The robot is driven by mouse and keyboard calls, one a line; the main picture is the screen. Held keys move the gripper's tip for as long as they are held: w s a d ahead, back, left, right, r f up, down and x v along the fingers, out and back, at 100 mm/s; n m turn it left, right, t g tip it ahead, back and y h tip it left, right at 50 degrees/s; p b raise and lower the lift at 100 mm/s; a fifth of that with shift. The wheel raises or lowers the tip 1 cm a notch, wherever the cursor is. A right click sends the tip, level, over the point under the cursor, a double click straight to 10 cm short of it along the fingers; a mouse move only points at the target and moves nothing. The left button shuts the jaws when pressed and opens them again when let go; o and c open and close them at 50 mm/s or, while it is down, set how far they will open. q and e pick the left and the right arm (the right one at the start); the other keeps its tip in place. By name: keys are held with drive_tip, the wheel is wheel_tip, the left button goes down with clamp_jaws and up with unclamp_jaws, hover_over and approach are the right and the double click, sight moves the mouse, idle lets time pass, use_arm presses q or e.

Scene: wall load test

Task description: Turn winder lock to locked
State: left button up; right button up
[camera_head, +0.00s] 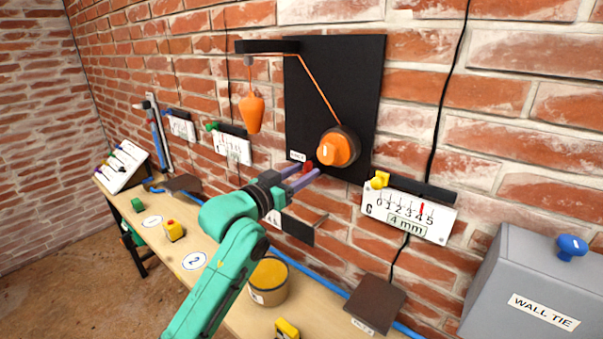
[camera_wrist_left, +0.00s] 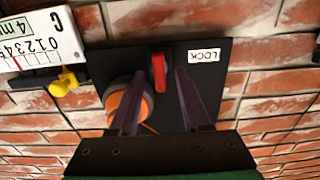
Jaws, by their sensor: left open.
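The winder is a black wall panel (camera_head: 352,85) with an orange knob (camera_head: 337,148) and an orange cord running up to a bracket. A small red lock lever (camera_head: 308,167) sits at the panel's lower left, beside a white label. In the left wrist view the red lever (camera_wrist_left: 159,72) stands near the label reading LOCK (camera_wrist_left: 205,55). My left gripper (camera_head: 303,178) is open at the panel's lower edge. In the wrist view its two purple fingers (camera_wrist_left: 157,95) lie on either side of the lever, with gaps; contact is not visible. My right gripper is not in view.
An orange weight (camera_head: 252,113) hangs from the bracket. A gauge marked 4 mm (camera_head: 408,212) with a yellow clip is right of the panel. A grey WALL TIE box (camera_head: 535,290) is at the far right. A yellow-topped canister (camera_head: 269,281) stands on the bench below my arm.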

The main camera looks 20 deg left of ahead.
use_arm(q)
drive_tip(key=shift+s, duration=0.15)
clamp_jaws()
drive_tip(key=shift+m, duration=0.4)
drive_tip(key=m, duration=0.8)
drive_tip(key=shift+d, duration=0.1)
drive_tip(key=m+p, duration=0.1)
drive_tip(key=m, duration=0.3)
drive_tip(key=shift+m, duration=0.3)
drive_tip(key=shift+d+f+m+p, duration=0.15)
drive_tip(key=shift+m+p, duration=0.3)
drive_tip(key=shift+m, duration=1.75)
